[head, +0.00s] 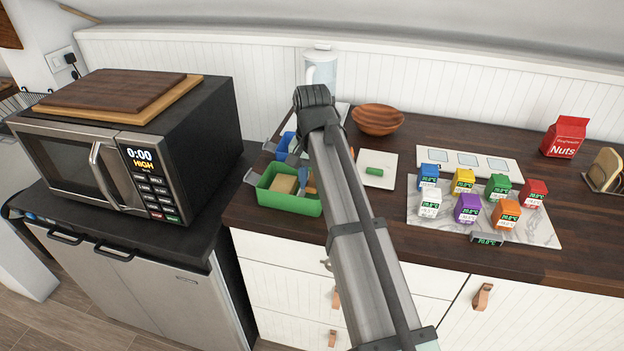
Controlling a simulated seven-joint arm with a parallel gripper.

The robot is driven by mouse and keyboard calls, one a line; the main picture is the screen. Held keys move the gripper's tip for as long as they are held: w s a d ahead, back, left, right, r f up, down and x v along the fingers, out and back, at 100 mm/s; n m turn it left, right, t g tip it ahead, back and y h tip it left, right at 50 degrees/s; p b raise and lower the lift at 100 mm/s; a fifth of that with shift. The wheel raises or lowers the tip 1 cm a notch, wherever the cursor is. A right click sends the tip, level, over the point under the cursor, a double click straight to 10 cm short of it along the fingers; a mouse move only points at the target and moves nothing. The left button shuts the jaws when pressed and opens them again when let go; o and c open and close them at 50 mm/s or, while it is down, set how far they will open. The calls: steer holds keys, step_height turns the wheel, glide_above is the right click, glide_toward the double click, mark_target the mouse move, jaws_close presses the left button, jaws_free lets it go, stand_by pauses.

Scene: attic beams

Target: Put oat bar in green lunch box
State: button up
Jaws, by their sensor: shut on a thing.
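The green lunch box (288,202) stands open near the counter's front left edge, with a grey tab at its left end. A tan block (284,184) lies inside it; I cannot tell whether this is the oat bar. Small blue and orange-brown parts show at the box's right end, partly covered by my arm. My arm reaches up from the lower right and bends at a dark joint above the boxes. My gripper and anything in it are hidden behind the arm. No other oat bar can be made out.
A blue lunch box (286,146) sits just behind the green one. A white plate (376,160) with a green block (374,171), a wooden bowl (378,119) and a marble board (534,226) with several coloured cartons lie to the right. A microwave (110,150) stands left.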

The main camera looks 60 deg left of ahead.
mark_target(312, 184)
steer(key=shift+f, duration=0.6)
steer(key=o, duration=1)
steer(key=shift+d+f, duration=0.1)
step_height(312, 184, up, 13)
steer(key=shift+r, duration=0.2)
